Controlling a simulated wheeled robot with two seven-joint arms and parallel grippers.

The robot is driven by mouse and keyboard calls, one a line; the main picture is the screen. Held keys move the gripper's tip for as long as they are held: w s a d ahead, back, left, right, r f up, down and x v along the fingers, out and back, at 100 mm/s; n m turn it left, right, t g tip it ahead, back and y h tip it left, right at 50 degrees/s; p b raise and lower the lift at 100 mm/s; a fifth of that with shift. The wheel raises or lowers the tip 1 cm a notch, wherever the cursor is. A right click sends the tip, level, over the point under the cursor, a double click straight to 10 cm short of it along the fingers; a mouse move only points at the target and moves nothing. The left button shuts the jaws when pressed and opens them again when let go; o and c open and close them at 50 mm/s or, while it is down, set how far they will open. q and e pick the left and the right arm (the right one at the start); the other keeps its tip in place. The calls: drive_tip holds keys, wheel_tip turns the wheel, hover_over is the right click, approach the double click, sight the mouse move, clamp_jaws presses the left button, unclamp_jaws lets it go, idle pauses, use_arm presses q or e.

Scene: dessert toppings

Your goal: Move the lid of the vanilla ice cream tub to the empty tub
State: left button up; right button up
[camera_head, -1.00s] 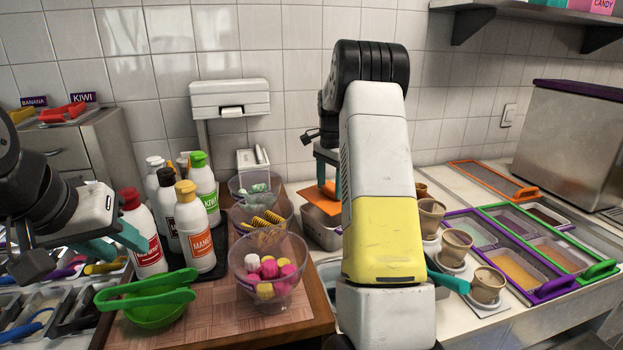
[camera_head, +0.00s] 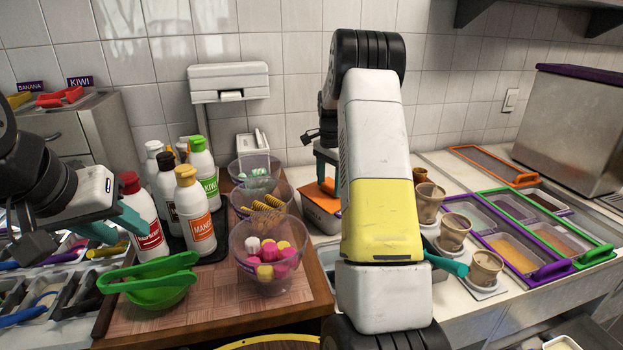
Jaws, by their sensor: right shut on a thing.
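My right gripper (camera_head: 326,168), with teal fingers, points down behind my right forearm. It is shut on an orange piece that looks like the handle of an orange lid (camera_head: 318,203). The lid sits at the top of a metal tub (camera_head: 326,222) left of my forearm. My forearm hides the right side of both, and I cannot tell if the lid is fully seated. No label shows which tub is vanilla. My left gripper (camera_head: 112,228) is open and empty at the left, beside the sauce bottles.
Sauce bottles (camera_head: 195,215), a clear bowl (camera_head: 268,268) of pink and yellow sweets and a green bowl with tongs (camera_head: 155,280) stand on the wooden board. Paper cups (camera_head: 455,232) stand right of my forearm. Purple-, green- and orange-framed lids (camera_head: 490,165) cover tubs at the right.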

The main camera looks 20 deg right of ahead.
drive_tip(key=o, duration=1.5)
drive_tip(key=shift+c, duration=0.2)
drive_tip(key=shift+r, duration=0.15)
wheel_tip(320, 180, up, 7)
drive_tip(key=shift+r, duration=0.3)
